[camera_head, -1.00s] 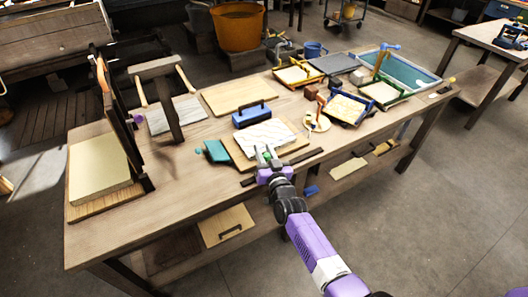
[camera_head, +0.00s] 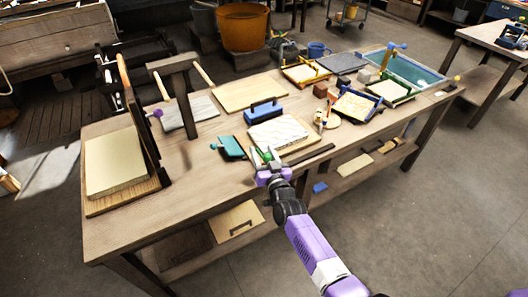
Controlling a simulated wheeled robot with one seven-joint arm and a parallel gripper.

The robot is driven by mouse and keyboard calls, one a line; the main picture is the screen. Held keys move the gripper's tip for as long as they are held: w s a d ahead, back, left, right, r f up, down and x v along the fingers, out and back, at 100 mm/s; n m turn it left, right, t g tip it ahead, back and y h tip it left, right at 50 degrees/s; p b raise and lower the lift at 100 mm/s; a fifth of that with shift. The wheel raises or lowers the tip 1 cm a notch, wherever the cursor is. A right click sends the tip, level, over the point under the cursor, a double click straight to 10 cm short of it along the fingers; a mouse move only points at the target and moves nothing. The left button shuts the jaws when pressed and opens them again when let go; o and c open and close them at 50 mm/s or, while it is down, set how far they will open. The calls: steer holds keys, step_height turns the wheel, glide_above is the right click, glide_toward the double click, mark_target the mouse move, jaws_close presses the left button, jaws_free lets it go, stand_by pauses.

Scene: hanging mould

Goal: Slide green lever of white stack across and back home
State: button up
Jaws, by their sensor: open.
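The white stack (camera_head: 277,133), pale marbled sheets on a wooden board, lies near the table's front edge at the middle. The small green lever (camera_head: 267,156) shows at the stack's front left corner. My gripper (camera_head: 263,157) is open at this corner, its pale fingers pointing away from me. The green lever appears between or just behind the fingers. Whether they touch it is too small to tell. My purple and black arm comes in from the lower right and hides part of the table's front edge.
A dark strip (camera_head: 310,155) lies in front of the stack. A teal block (camera_head: 231,147) is left of it and a blue-handled block (camera_head: 264,112) behind. A dark upright frame (camera_head: 141,125) stands left.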

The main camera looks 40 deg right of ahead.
mark_target(267, 161)
steer(key=shift+s+d, duration=0.1)
steer(key=p+v, duration=0.1)
steer(key=v, duration=0.6)
steer(key=shift+s+a+p, duration=0.2)
steer(key=shift+s+p, duration=0.1)
steer(key=shift+p, duration=0.05)
steer(key=shift+d+b+x, duration=0.15)
steer(key=shift+b+x, duration=1.15)
steer(key=shift+x, duration=0.7)
steer(key=shift+d+b+x, duration=0.15)
steer(key=shift+b+x, duration=1.15)
steer(key=shift+x, duration=0.7)
steer(key=shift+s, duration=0.15)
jaws_close()
